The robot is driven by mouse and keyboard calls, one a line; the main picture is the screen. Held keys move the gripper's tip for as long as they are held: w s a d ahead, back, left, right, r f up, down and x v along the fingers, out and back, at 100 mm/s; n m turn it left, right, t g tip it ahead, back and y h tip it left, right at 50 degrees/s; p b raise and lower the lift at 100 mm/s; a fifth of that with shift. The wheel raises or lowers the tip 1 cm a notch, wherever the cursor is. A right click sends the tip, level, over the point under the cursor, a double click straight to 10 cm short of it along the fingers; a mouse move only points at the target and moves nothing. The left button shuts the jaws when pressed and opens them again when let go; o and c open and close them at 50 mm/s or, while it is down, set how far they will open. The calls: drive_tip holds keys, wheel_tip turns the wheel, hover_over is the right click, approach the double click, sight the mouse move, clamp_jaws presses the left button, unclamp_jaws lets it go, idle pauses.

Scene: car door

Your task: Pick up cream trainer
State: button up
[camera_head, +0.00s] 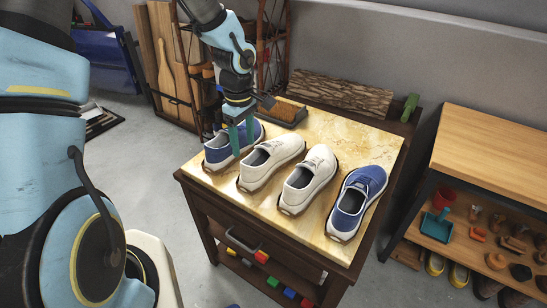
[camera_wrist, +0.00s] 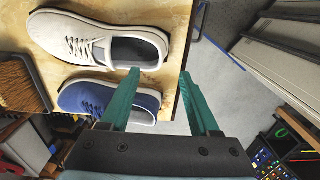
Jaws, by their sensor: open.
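Two cream trainers stand side by side on the table (camera_head: 335,122) in the head view, the left one (camera_head: 262,172) and the right one (camera_head: 303,190). A blue shoe (camera_head: 217,157) stands left of them and another blue shoe (camera_head: 352,205) stands right. My gripper (camera_head: 240,150) is open, pointing down over the left blue shoe, beside the left cream trainer. In the wrist view, a cream trainer (camera_wrist: 95,38) lies just beyond the open fingertips (camera_wrist: 159,73). One finger hides part of the blue shoe (camera_wrist: 85,96) there. Nothing is between the fingers.
A brush (camera_head: 281,112) and a bark-covered log (camera_head: 341,93) lie behind the shoes. A rack with planks (camera_head: 165,60) stands behind my arm. A wooden shelf unit (camera_head: 490,150) with pots stands at the right.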

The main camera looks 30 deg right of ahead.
sight(247, 166)
wheel_tip(247, 166, down, 5)
drive_tip(key=shift+r+p, duration=0.1)
drive_tip(key=shift+p, duration=0.25)
drive_tip(key=shift+s+d+f+p, duration=0.1)
drive_tip(key=shift+f+p, duration=0.85)
drive_tip(key=shift+f, duration=1.6)
drive_tip(key=shift+c, duration=0.2)
clamp_jaws()
